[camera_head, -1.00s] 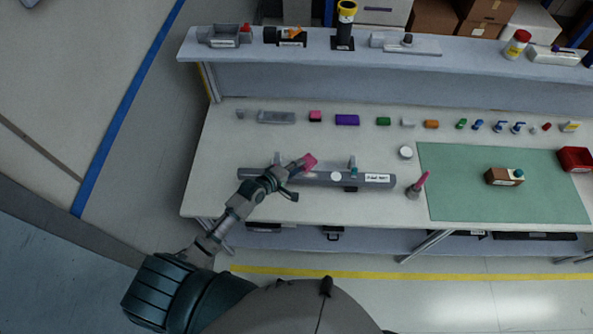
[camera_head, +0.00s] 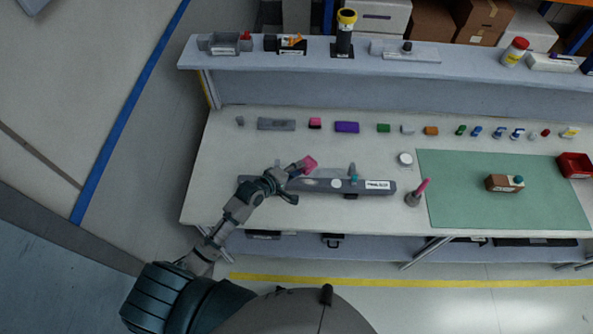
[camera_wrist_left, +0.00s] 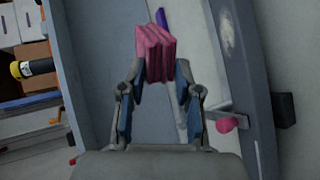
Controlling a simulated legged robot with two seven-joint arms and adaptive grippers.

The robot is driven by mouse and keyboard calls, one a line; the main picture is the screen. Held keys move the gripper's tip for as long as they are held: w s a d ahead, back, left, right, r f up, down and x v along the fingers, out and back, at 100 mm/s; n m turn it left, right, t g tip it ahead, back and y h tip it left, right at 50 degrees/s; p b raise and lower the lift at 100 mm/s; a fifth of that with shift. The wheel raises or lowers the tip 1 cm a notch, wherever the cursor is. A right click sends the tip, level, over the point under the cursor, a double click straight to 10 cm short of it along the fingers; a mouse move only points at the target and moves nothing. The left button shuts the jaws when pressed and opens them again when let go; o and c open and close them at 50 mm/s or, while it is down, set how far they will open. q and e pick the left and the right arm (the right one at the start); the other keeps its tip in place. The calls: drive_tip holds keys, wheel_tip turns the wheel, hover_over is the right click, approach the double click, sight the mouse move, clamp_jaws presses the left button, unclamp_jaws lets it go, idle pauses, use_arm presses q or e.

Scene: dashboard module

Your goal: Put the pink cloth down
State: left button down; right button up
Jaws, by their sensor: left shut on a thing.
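The pink cloth (camera_head: 309,163) is a small folded pad in the jaws of my left gripper (camera_head: 301,168), over the left part of a long grey panel on the bench. In the left wrist view, the cloth (camera_wrist_left: 155,53) shows its folded layers between the tips of my left gripper (camera_wrist_left: 155,78). The gripper is shut on it. The cloth looks raised above the bench, but its exact height is hard to tell. My right gripper is not in view.
The grey panel (camera_head: 375,186) has a label and upright posts. A pink-handled tool (camera_head: 419,191) stands to its right, before a green mat (camera_head: 450,205). Several small coloured blocks line the bench's back. The bench surface (camera_head: 225,150) left of the gripper is clear.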

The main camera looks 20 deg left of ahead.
use_arm(q)
drive_tip(key=shift+a, duration=0.15)
idle(0.3)
drive_tip(key=s+d+b, duration=0.1)
drive_tip(key=b, duration=0.1)
drive_tip(key=d+n+y+b, duration=0.1)
drive_tip(key=b, duration=0.2)
drive_tip(key=shift+s+d+f+t, duration=0.3)
drive_tip(key=shift+s+f+t, duration=0.05)
drive_tip(key=shift+t, duration=0.05)
drive_tip(key=shift+s+a+r+n+t+y+b, duration=0.1)
drive_tip(key=shift+s+a+r+n+y+b, duration=0.2)
drive_tip(key=shift+s+a+n+y+b, duration=0.4)
drive_tip(key=shift+s+a+r+n+t+y+b, duration=0.1)
drive_tip(key=shift+s+a+r+n+y+b, duration=0.3)
drive_tip(key=shift+n+y+b, duration=0.45)
drive_tip(key=shift+s+a+r+n+t+y+b, duration=0.1)
drive_tip(key=shift+s+a+r+n+y+b, duration=0.1)
drive_tip(key=shift+s+a+n+y+b, duration=0.55)
